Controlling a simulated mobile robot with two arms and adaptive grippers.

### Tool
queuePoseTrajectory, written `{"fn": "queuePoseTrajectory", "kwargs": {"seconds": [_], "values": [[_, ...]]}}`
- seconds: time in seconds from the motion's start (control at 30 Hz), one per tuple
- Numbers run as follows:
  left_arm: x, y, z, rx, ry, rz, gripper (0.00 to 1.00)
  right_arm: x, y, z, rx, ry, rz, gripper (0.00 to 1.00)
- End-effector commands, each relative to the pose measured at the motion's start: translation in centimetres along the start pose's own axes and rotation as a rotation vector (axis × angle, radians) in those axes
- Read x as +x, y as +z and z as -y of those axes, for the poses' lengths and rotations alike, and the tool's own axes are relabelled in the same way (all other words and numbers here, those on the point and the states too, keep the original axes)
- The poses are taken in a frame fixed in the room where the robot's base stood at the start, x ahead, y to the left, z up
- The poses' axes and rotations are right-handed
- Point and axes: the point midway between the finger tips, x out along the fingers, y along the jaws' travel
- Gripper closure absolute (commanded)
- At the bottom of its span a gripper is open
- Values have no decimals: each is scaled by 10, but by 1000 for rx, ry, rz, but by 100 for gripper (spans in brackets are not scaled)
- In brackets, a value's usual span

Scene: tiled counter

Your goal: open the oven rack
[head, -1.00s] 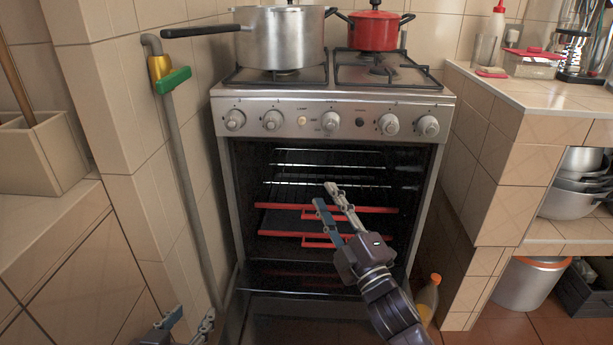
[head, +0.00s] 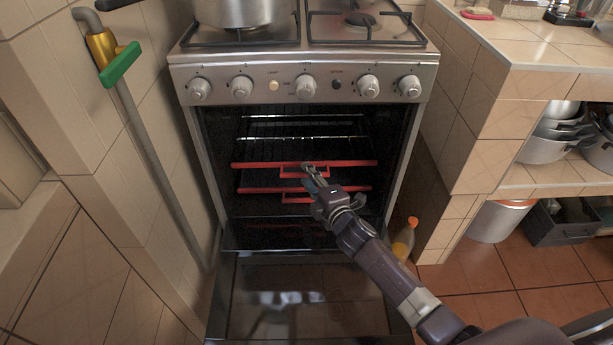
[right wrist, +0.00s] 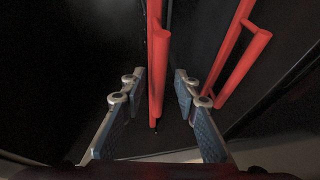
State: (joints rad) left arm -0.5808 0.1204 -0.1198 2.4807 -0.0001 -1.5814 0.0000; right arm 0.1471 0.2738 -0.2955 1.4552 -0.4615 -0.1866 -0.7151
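The oven (head: 303,60) has its door (head: 300,300) folded down. Inside are two dark racks with red front bars and red handles, the upper rack bar (head: 345,163) and the lower rack bar (head: 262,189). My right gripper (head: 308,170) is at the upper rack's handle and hides part of it. In the right wrist view my right gripper (right wrist: 157,85) is open, with the upper red bar and handle (right wrist: 158,60) between its fingers. The lower red handle (right wrist: 243,70) is beyond the right finger. I cannot tell whether the fingers touch the bar. My left gripper is not in view.
A pot (head: 235,10) stands on the stove top. A grey pipe (head: 155,150) with a green valve handle (head: 120,65) runs down the left wall. A bottle (head: 403,240) stands on the floor right of the oven. Tiled counter (head: 490,110) bounds the right side.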

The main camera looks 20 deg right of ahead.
Motion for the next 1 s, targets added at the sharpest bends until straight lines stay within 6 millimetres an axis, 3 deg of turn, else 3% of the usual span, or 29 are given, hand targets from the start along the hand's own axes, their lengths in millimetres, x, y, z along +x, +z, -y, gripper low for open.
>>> {"fn": "queuePoseTrajectory", "kwargs": {"seconds": [0.1,0.4,0.67,1.0], "values": [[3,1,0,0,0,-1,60,9,-1,0,1,1,-1,71],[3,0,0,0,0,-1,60,11,-1,0,1,0,-1,71],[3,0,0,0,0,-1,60,11,-1,0,0,0,-1,99],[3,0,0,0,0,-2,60,11,0,0,0,0,-1,100]]}}
